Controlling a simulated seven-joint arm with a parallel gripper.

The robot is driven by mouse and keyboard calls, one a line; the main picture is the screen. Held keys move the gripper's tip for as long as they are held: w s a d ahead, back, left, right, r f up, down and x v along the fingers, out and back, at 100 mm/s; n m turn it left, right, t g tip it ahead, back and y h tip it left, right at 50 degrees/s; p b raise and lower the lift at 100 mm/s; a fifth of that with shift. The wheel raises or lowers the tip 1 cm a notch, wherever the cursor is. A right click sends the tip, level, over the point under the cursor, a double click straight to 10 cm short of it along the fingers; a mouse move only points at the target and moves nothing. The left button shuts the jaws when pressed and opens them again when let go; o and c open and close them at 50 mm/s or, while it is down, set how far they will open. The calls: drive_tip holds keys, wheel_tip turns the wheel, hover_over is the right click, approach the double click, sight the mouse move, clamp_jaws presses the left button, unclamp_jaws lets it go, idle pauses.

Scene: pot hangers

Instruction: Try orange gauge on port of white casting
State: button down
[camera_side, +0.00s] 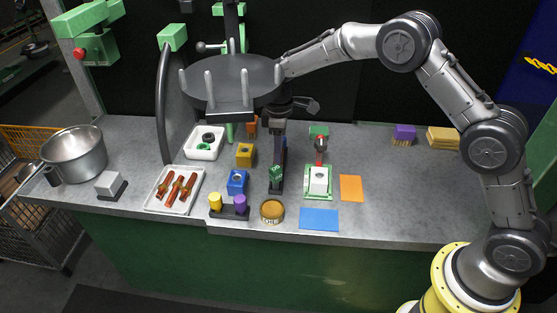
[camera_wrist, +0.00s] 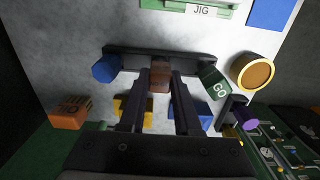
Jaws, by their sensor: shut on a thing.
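The orange gauge (camera_wrist: 160,77) looks brownish in the wrist view. It sits between the fingertips of my gripper (camera_wrist: 162,82), which is shut on it. It is at the middle of a dark rack (camera_wrist: 130,57), between a blue cylinder (camera_wrist: 105,69) and a green GO block (camera_wrist: 211,82). I cannot tell whether it is lifted off the rack. In the side view, my gripper (camera_side: 279,138) is over the rack's far part, and the gauge is hidden. The white casting (camera_side: 318,179) stands in a green jig (camera_side: 311,197) to the right, with a red-handled clamp (camera_side: 321,146) behind it.
A dark disc with pegs (camera_side: 230,82) blocks part of the side view. Yellow (camera_side: 245,154) and blue (camera_side: 237,181) blocks stand left of the rack. A round brown-topped pot (camera_side: 272,210), blue sheet (camera_side: 319,219) and orange sheet (camera_side: 351,188) lie nearby. The bench's right is mostly clear.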

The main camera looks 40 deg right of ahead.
drive_tip(key=shift+r, duration=0.45)
idle(0.5)
drive_tip(key=shift+r, duration=2.7)
drive_tip(key=shift+s+f, duration=0.2)
drive_tip(key=shift+f, duration=0.05)
drive_tip(key=s+d+r, duration=0.4)
drive_tip(key=s+r, duration=0.1)
drive_tip(key=s, duration=0.6)
drive_tip(key=shift+d, duration=0.15)
drive_tip(key=shift+f, duration=0.1)
drive_tip(key=shift+f, duration=2.85)
